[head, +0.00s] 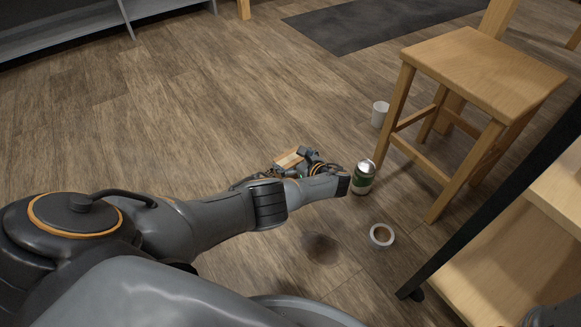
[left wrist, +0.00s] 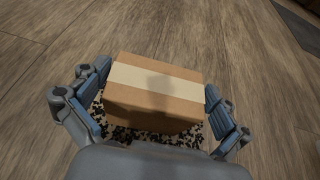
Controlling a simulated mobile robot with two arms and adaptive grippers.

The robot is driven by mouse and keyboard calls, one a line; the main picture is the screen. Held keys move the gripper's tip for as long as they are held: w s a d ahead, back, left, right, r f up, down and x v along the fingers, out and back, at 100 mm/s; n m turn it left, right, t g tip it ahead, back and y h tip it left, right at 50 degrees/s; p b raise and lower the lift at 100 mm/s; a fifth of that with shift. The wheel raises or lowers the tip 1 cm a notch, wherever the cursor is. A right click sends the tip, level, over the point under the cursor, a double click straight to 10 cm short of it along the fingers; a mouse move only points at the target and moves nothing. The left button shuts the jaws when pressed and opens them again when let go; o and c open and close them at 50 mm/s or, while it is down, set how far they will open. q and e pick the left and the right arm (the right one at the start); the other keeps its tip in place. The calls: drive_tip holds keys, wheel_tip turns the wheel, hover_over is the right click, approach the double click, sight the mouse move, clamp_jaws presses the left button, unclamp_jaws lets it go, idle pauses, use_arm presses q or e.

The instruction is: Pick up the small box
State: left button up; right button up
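The small box (left wrist: 155,92) is brown cardboard with a pale tape strip across its top. In the left wrist view it lies between the two fingers of my left gripper (left wrist: 158,82). The fingers stand one on each side, spread and close to the box sides; firm contact does not show. In the head view the box (head: 288,160) shows small beyond my left wrist, partly hidden by the gripper (head: 296,164). The box appears low, near the wooden floor; its underside is hidden. My right gripper cannot be made out.
A roll of tape (head: 381,236) lies nearer, and a white cup (head: 380,114) is farther back. A wooden stool (head: 480,70) stands at right. The floor (head: 180,110) at left is clear.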

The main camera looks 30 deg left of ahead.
use_arm(q)
drive_tip(key=c, duration=0.7)
drive_tip(key=shift+r, duration=0.15)
